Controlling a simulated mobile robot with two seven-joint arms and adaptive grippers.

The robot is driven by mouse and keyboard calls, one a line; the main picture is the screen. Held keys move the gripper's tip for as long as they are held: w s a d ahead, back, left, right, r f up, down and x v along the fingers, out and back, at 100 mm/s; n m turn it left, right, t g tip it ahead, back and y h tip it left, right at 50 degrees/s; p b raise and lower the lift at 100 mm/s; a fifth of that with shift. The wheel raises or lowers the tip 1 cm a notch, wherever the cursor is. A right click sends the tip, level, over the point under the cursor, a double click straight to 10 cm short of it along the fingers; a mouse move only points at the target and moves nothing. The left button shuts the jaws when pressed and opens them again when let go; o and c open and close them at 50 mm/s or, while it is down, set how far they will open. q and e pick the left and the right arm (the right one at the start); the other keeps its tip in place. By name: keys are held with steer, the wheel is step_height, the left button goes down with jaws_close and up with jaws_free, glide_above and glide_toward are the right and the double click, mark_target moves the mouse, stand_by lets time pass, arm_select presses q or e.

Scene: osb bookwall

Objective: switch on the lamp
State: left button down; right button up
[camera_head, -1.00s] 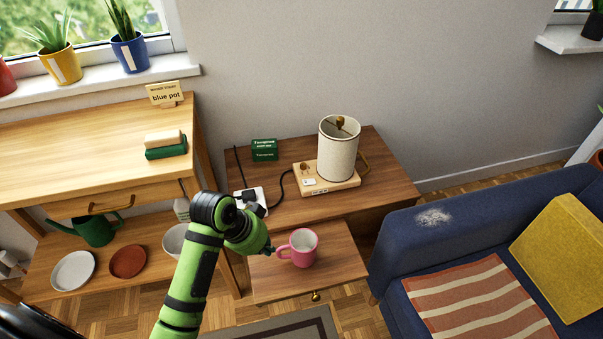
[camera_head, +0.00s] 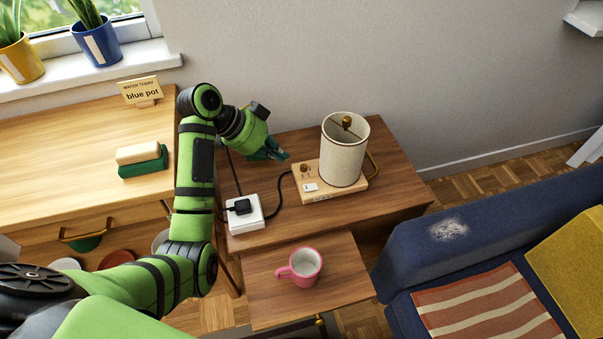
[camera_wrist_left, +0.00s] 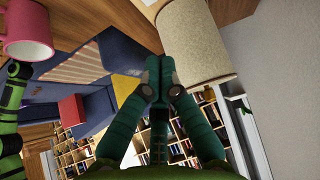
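The lamp (camera_head: 345,152) has a cream cylindrical shade on a light wooden base (camera_head: 345,190), and stands on the wooden side table. No glow shows in the shade. A brass knob (camera_head: 304,168) and a small white panel (camera_head: 311,187) are on the base's left part. My left gripper (camera_head: 284,156) is just left of and behind the knob, apart from it. In the left wrist view its fingertips (camera_wrist_left: 154,64) are together with nothing between them, and the lamp shade (camera_wrist_left: 196,45) is beside them. My right gripper is not in view.
A white socket block (camera_head: 245,224) with a black plug sits left of the lamp; a dark cable runs to the lamp base. A pink mug (camera_head: 303,266) stands on the lower shelf in front. A blue sofa (camera_head: 405,245) is at the right.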

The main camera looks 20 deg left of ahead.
arm_select(q)
steer(key=b, duration=0.2)
glide_above(311, 186)
steer(key=s+a, duration=0.1)
steer(key=a, duration=0.1)
steer(key=f, duration=0.8)
steer(key=shift+d+f, duration=0.15)
steer(key=shift+d, duration=0.1)
steer(key=shift+s+a+f, duration=0.1)
steer(key=shift+a+f, duration=0.05)
steer(key=shift+f, duration=0.45)
steer(key=shift+a+f, duration=0.1)
steer(key=shift+f, duration=0.45)
steer(key=shift+a+f, duration=0.1)
steer(key=shift+f, duration=0.55)
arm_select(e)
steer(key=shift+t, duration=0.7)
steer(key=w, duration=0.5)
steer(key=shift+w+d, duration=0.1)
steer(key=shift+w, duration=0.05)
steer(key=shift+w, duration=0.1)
arm_select(q)
steer(key=shift+s, duration=0.1)
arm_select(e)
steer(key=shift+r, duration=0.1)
